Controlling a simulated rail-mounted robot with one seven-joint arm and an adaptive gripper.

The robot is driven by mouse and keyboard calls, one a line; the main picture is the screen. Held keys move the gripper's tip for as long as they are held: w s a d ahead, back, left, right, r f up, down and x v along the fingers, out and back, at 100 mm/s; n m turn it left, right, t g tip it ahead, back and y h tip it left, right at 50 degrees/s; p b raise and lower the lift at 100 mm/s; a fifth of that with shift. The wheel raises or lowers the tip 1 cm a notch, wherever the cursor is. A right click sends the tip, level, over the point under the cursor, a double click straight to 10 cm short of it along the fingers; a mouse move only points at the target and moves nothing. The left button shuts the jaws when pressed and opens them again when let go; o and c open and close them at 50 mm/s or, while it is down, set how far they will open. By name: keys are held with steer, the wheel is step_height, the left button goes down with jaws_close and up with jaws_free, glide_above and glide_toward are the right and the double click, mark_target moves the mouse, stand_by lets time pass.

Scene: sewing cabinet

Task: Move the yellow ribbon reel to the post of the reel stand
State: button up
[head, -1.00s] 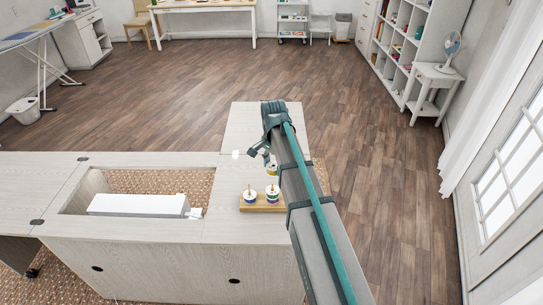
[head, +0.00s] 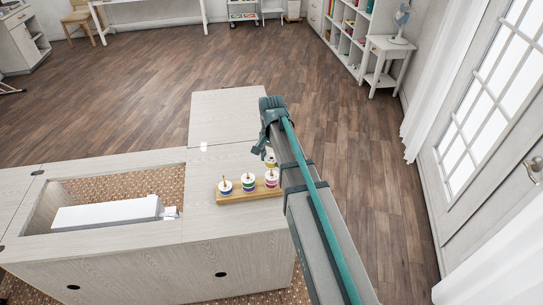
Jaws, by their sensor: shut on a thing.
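The yellow ribbon reel (head: 270,162) is small and partly hidden by my arm. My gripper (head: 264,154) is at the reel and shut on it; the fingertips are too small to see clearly. The reel stand (head: 239,197) is a wooden base on the cabinet top. Several posts carry reels: a blue-and-white one (head: 225,188), a green-and-purple one (head: 248,184) and a red-and-purple one (head: 271,180). The yellow reel appears just behind or above the stand's right end; I cannot tell its height. My arm hides what lies right of there.
The cabinet top (head: 226,113) is clear behind the stand, apart from a small white item (head: 203,146). A white sewing machine (head: 108,214) lies in the cabinet's opening at left. The cabinet's right edge is close to my arm.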

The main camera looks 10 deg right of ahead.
steer(key=shift+f, duration=0.2)
steer(key=shift+f, duration=0.15)
steer(key=shift+f, duration=0.45)
steer(key=shift+f+b, duration=0.7)
steer(key=shift+f, duration=0.95)
stand_by(0.4)
steer(key=o, duration=1.1)
